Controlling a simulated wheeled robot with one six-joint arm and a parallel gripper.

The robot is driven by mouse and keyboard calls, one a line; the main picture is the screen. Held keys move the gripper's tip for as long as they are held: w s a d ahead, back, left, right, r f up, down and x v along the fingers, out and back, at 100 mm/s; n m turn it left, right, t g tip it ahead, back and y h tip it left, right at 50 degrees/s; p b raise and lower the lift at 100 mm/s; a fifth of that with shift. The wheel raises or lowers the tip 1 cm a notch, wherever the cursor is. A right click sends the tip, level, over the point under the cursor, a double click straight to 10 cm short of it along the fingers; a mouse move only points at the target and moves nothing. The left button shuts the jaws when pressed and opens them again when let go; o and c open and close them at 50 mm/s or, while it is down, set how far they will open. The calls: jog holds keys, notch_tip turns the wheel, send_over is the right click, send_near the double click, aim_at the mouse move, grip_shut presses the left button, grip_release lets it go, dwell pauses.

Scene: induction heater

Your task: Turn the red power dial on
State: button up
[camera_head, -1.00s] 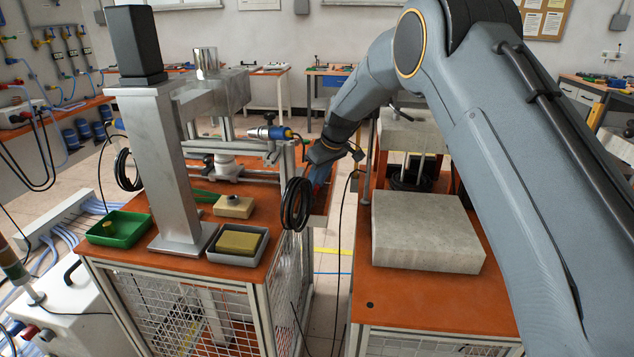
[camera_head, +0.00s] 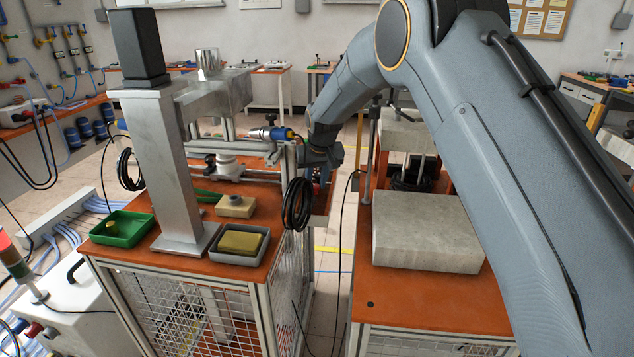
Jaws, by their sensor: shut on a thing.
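My gripper (camera_head: 318,157) is in the head view, at the end of my arm, beyond the right rear corner of the left workbench. It is partly covered by my own wrist, and its fingertips are too small and hidden to make out. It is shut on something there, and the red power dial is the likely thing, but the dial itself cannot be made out. A small patch of red and blue shows just below the gripper.
The left orange-topped bench (camera_head: 180,262) carries a metal press column (camera_head: 178,165), a green tray (camera_head: 122,240) and a grey tray (camera_head: 264,246). A black cable coil (camera_head: 297,204) hangs close to my gripper. A stone slab (camera_head: 425,235) lies on the right bench.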

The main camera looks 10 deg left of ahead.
dwell(0.3)
jog(key=o, duration=1)
jog(key=shift+o, duration=0.2)
jog(key=shift+s+d+r, duration=0.15)
jog(key=shift+r, duration=0.35)
jog(key=a+p+v, duration=0.1)
jog(key=p+v, duration=0.2)
jog(key=v, duration=0.4)
jog(key=shift+d+p, duration=0.25)
jog(key=shift+p, duration=0.05)
